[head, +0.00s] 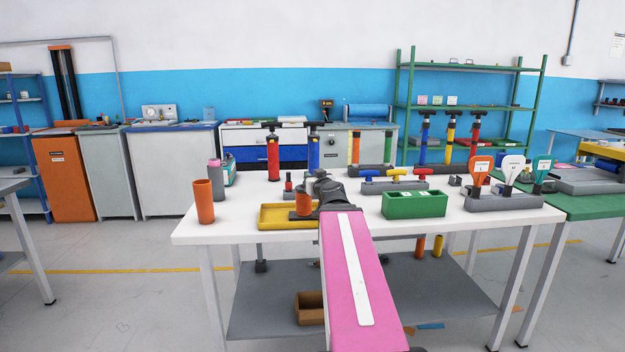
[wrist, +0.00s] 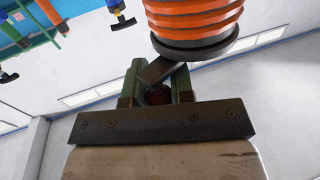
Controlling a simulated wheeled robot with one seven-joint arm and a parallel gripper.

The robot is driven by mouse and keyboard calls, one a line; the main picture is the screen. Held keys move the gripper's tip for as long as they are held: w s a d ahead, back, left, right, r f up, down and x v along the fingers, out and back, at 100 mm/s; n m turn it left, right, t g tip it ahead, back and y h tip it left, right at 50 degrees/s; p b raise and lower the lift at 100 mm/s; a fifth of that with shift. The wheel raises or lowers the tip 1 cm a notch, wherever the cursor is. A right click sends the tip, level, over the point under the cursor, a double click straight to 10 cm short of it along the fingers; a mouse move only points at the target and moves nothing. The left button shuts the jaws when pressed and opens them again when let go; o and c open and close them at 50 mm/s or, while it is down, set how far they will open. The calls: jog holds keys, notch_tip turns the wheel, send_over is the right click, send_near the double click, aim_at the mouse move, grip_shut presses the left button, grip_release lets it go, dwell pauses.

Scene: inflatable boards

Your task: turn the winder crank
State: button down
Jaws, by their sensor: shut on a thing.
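The winder shows in the wrist view as an orange ribbed drum (wrist: 197,18) with a dark flange. A dark grey crank arm (wrist: 160,69) runs from the drum side to between my fingers. My gripper (wrist: 158,88) has green fingers with brown pads, shut on the crank's dark reddish knob (wrist: 157,96). In the head view, an orange cylinder (head: 303,206), apparently the same drum, stands by the yellow tray (head: 272,217). My dark wrist covers the crank and fingers there.
The white table (head: 230,228) carries a green box (head: 414,205) just right of my wrist. An orange cup (head: 203,202) stands at the left. Pumps and a grey rack of paddles (head: 503,205) stand behind and to the right. The front left corner is bare.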

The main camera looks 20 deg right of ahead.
jog(key=shift+s+m+h, duration=0.1)
jog(key=shift+m+h, duration=0.2)
jog(key=shift+h, duration=0.1)
jog(key=c, duration=1)
grip_release()
